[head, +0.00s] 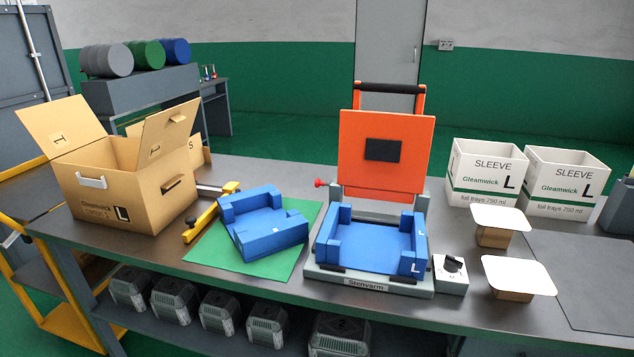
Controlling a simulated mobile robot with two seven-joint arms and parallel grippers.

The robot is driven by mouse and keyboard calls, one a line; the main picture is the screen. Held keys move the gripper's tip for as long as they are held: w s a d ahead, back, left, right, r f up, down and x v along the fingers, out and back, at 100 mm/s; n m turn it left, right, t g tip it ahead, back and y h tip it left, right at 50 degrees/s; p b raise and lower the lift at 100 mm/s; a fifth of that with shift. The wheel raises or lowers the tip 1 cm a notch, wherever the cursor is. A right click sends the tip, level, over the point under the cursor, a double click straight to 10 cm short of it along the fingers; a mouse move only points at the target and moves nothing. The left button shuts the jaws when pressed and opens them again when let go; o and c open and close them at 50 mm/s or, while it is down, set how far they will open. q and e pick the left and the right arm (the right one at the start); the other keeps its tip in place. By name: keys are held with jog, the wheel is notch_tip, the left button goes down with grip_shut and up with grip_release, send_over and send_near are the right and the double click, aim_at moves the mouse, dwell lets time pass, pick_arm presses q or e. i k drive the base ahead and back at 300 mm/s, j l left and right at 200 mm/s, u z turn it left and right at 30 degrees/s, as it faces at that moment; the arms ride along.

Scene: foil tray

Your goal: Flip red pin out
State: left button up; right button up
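A small red pin (320,183) sticks out to the left from the side of the heat press (370,283), near the base of its raised orange lid (386,150). The lid stands open and upright, with a dark square on its face and a black handle bar (389,88) above. A blue tray-shaped fixture (372,250) marked L sits in the press base. Neither of my grippers is in the head view.
A second blue fixture (262,222) lies on a green mat (229,262) left of the press. An open carton (122,187) stands further left. White-topped stands (517,275), a dial box (450,275) and sleeve boxes (486,172) are on the right.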

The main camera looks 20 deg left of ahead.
aim_at(318, 184)
jog(key=j+z, duration=0.1)
jog(key=j, duration=0.35)
jog(key=k+j+z, duration=0.1)
jog(key=j, duration=0.3)
jog(key=k+j, duration=0.1)
jog(key=j, duration=0.35)
jog(key=k+j, duration=0.15)
jog(key=j, duration=0.3)
jog(key=k+j, duration=0.1)
jog(key=j, duration=0.4)
